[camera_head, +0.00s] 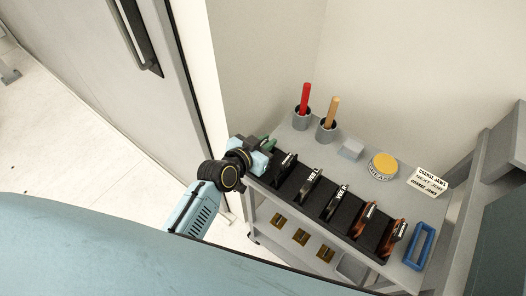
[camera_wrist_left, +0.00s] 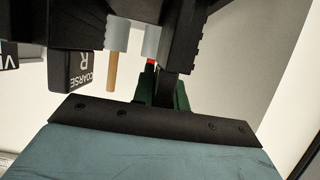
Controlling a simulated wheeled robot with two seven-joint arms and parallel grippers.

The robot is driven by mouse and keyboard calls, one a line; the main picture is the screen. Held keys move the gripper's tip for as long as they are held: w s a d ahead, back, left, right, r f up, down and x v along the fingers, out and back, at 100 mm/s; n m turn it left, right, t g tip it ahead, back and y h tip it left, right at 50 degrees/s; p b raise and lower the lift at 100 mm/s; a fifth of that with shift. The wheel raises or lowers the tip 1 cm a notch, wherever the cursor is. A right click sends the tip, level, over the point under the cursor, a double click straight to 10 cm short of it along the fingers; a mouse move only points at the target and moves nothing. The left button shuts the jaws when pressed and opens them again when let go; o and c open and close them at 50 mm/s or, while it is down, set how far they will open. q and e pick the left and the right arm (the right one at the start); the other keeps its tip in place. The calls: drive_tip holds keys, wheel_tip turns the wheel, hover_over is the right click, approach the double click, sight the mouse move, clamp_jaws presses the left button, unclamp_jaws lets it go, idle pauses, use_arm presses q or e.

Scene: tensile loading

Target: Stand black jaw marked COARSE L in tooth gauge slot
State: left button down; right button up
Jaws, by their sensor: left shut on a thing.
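My left gripper (camera_head: 264,150) is at the left end of the black jaw rack, beside the first jaw there. In the left wrist view, its green fingers (camera_wrist_left: 164,93) are shut on the dark stem of a black jaw (camera_wrist_left: 182,40) with a toothed edge. The held jaw's label does not show, so I cannot read it as COARSE L. A black jaw marked COARSE R (camera_wrist_left: 83,72) is beside it, and it also shows in the head view (camera_head: 284,170). I cannot pick out the tooth gauge slot for sure. My right gripper is not in view.
The rack (camera_head: 318,207) also holds two VEE jaws (camera_head: 310,186) and two orange-brown jaws (camera_head: 364,220). Behind are two cups with red (camera_head: 305,95) and tan handles (camera_head: 332,112), a grey block (camera_head: 350,149), a yellow-lidded tin (camera_head: 383,165) and a sign (camera_head: 428,182). A blue frame (camera_head: 418,247) lies right.

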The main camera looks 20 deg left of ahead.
use_arm(q)
wheel_tip(320, 180, up, 10)
drive_tip(key=shift+w+r+p, duration=0.1)
drive_tip(key=shift+p, duration=1)
drive_tip(key=shift+a+r+b, duration=0.2)
drive_tip(key=shift+r+b, duration=0.1)
drive_tip(key=s+a+r+n+y+b, duration=0.4)
drive_tip(key=s+a+r, duration=0.1)
drive_tip(key=a, duration=0.2)
drive_tip(key=shift+r+t+y, duration=0.3)
drive_tip(key=shift+t, duration=0.1)
